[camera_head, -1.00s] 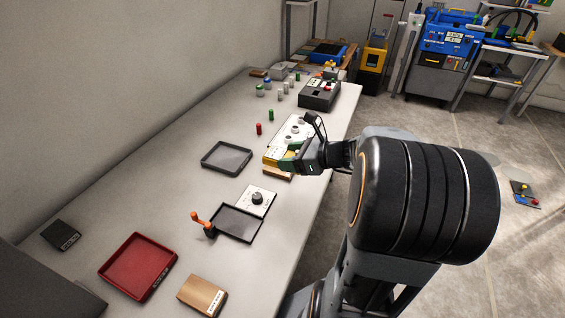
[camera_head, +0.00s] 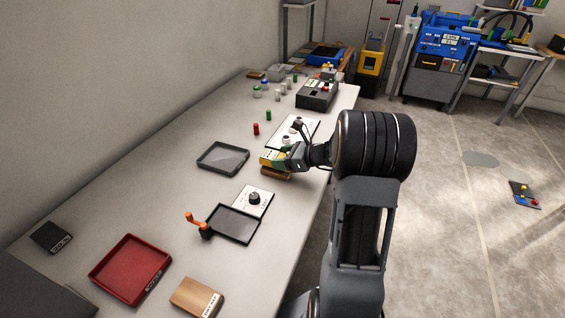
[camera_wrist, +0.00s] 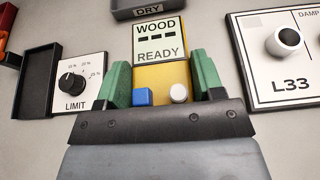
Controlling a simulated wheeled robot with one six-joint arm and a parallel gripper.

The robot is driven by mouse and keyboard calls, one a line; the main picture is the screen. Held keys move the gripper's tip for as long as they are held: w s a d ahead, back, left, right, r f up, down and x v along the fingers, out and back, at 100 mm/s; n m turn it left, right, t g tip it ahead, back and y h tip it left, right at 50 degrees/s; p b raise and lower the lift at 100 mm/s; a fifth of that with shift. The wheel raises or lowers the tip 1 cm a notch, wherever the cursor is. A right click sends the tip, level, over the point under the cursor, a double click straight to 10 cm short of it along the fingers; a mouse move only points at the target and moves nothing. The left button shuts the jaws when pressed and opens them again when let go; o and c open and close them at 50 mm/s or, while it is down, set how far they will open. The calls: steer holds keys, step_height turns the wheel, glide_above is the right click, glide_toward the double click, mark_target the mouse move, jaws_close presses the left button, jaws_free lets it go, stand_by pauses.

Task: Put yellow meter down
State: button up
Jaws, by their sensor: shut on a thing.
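The yellow meter (camera_wrist: 160,78) is between the green fingers of my gripper (camera_wrist: 162,85) in the wrist view. Its display reads WOOD and READY, with a blue button and a white button below. In the head view the meter (camera_head: 270,158) shows small and yellow at the tip of my gripper (camera_head: 281,160), over or beside a brown wood block (camera_head: 276,174) near the table's right edge. My gripper is shut on the meter. Whether the meter touches the block or the table cannot be told.
A dark grey tray (camera_head: 222,158) lies left of the gripper. The white L33 panel (camera_wrist: 280,55) is close on the right in the wrist view. A LIMIT dial plate (camera_head: 254,200) and a black tray (camera_head: 233,224) lie nearer, with a red tray (camera_head: 130,268) at front left.

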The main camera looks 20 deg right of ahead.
steer(key=shift+f, duration=0.7)
steer(key=shift+f, duration=0.1)
steer(key=shift+f, duration=0.15)
steer(key=o, duration=1.2)
steer(key=shift+c, duration=0.2)
